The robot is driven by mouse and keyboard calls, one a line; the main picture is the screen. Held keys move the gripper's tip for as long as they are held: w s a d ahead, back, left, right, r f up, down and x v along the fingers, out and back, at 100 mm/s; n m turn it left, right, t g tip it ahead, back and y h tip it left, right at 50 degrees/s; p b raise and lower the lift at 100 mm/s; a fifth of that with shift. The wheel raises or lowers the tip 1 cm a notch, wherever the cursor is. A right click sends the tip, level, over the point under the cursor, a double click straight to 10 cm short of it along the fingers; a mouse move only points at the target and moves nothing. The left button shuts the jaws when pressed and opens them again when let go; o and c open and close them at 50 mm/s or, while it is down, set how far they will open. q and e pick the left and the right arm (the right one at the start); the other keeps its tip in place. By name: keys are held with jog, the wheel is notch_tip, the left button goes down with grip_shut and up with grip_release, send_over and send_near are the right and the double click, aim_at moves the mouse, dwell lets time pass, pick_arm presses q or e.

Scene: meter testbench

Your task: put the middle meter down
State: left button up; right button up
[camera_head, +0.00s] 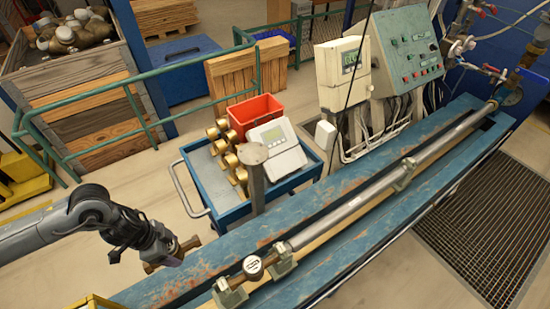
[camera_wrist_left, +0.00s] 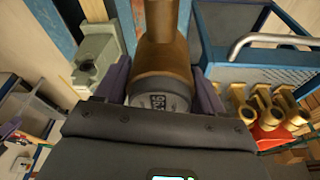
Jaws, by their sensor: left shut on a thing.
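My left gripper (camera_head: 172,252) is shut on a brass meter (camera_head: 157,265) and holds it off the near left end of the blue bench (camera_head: 205,262). In the left wrist view the meter (camera_wrist_left: 162,70) sits between the purple fingers of the left gripper (camera_wrist_left: 160,92), its grey dial with dark digits facing the camera. Another meter (camera_head: 253,267) with a round dial sits in the bench line between two clamps. I cannot tell from the pictures which one is the middle meter. My right gripper is not in view.
A grey-green clamp (camera_wrist_left: 97,55) shows left of the held meter.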

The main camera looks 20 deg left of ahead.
pick_arm(q)
jog(key=shift+s+f, duration=0.7)
jog(key=shift+s, duration=0.05)
notch_tip(320, 180, down, 5)
jog(key=shift+f+b, duration=0.1)
jog(key=shift+b, duration=0.8)
jog(key=shift+f+b, duration=0.4)
jog(key=shift+f, duration=2)
jog(key=shift+f, duration=0.1)
jog(key=o, duration=1.6)
jog(key=shift+f, duration=0.1)
jog(key=shift+o, duration=0.2)
jog(key=p+v, duration=0.5)
jog(key=v, duration=0.6)
jog(key=shift+s+a+r+p, duration=0.2)
jog(key=shift+r+p, duration=0.35)
jog(key=shift+r, duration=0.1)
